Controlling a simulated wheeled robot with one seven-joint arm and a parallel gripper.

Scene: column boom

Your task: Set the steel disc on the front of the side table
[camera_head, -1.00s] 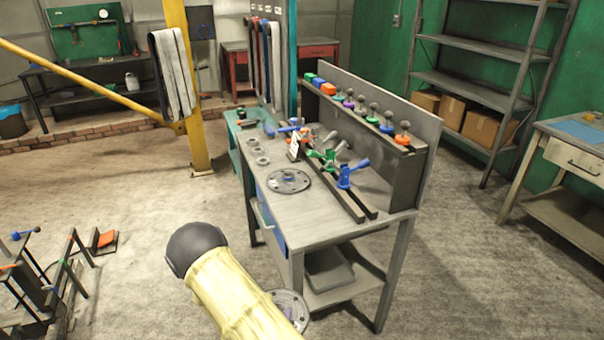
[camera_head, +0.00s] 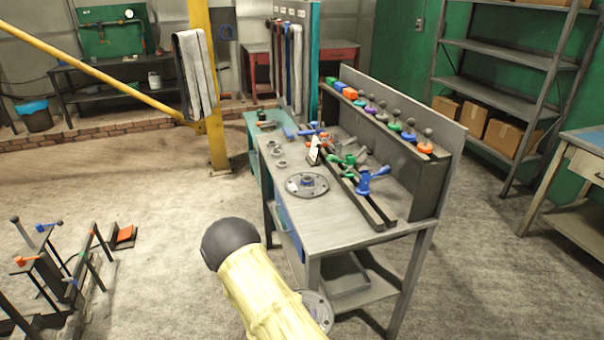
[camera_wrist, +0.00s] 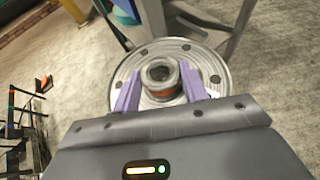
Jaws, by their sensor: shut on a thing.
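A round steel disc (camera_wrist: 208,62) with bolt holes and a raised hub fills the middle of the wrist view. My gripper (camera_wrist: 160,84) is shut on its hub, with one purple finger on each side. In the head view the held disc (camera_head: 320,306) shows partly behind my arm, low in front of the workbench. A similar disc (camera_head: 296,187) lies on the workbench top. A small teal table (camera_head: 252,122) stands beyond the workbench's far end, mostly hidden. Another table with a drawer (camera_head: 587,165) is cut off at the right edge. I cannot tell which is the side table.
The grey workbench (camera_head: 335,232) carries nuts, clamps and a rack of coloured knobs. A yellow post (camera_head: 211,130) stands left of it. A metal frame with levers (camera_head: 50,275) is on the left floor. The floor between is clear.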

